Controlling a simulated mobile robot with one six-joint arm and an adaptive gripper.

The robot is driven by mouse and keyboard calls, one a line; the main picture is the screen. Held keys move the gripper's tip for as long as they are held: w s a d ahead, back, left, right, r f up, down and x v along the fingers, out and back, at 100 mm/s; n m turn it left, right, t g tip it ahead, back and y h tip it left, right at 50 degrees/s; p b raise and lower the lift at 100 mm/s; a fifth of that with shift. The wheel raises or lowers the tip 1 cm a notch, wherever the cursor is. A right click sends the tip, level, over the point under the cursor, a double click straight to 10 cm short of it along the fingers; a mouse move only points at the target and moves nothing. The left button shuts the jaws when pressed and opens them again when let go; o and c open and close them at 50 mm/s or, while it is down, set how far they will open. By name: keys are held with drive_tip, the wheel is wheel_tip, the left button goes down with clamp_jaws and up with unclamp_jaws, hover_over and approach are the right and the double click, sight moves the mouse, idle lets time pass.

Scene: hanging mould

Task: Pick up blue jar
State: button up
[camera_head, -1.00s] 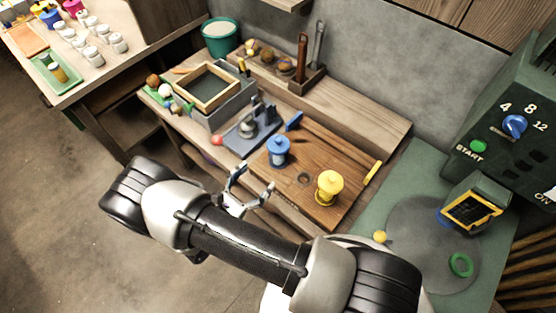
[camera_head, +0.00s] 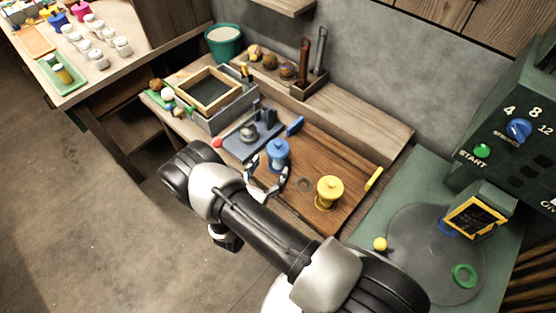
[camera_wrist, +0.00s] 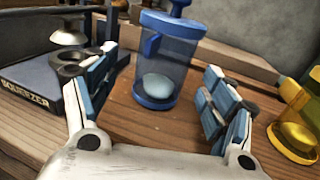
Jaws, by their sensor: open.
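The blue jar (camera_head: 278,154) stands upright on the wooden board (camera_head: 318,160). In the wrist view the blue jar (camera_wrist: 163,62) has a blue lid and base, clear walls, and a pale round thing inside. My gripper (camera_head: 268,180) is open at the near side of the jar. In the wrist view my gripper (camera_wrist: 165,90) has one finger to the left and one to the right of the jar's lower part. The fingers look apart from the jar, and nothing is held.
A yellow jar (camera_head: 329,192) stands to the right on the board, also at the wrist view's right edge (camera_wrist: 298,125). A grey squeezer (camera_head: 250,135) is close on the left. A green machine (camera_head: 505,130) stands at right.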

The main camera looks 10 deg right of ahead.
drive_tip(key=shift+b+x, duration=0.7)
drive_tip(key=shift+x, duration=2.05)
drive_tip(key=shift+s+d+r, duration=0.15)
drive_tip(key=shift+d, duration=0.05)
drive_tip(key=c, duration=1.4)
drive_tip(key=shift+r, duration=0.1)
drive_tip(key=shift+c, duration=0.2)
wheel_tip(320, 180, up, 20)
drive_tip(key=p, duration=0.6)
wheel_tip(320, 180, up, 8)
drive_tip(key=p, duration=0.6)
hover_over(274, 163)
drive_tip(key=a, duration=0.3)
drive_tip(key=shift+s, duration=0.4)
